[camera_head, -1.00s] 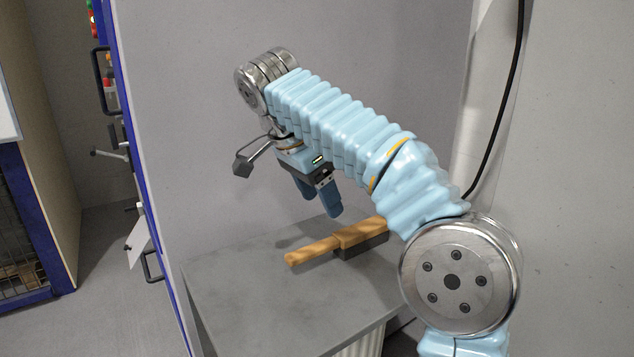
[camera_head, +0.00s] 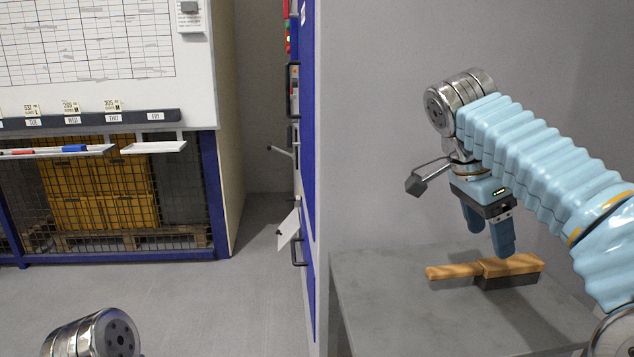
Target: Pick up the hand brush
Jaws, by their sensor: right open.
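The hand brush (camera_head: 511,267) lies on a grey table top (camera_head: 400,325), its light wooden handle pointing left and its dark bristles facing down. My right gripper (camera_head: 488,238) hangs over the brush with its two blue fingers pointing down. It is open and empty, and its fingertips show just above and behind the brush in the picture. Whether a finger touches the brush cannot be told. A metal joint of my left arm (camera_head: 92,335) shows at the bottom left, but the left gripper is outside the picture.
A blue-edged door or panel (camera_head: 310,200) with black handles stands left of the table. A whiteboard (camera_head: 100,60) and a wire cage with yellow crates (camera_head: 100,190) are at the far left. A grey wall rises behind the table. Floor (camera_head: 200,290) between is clear.

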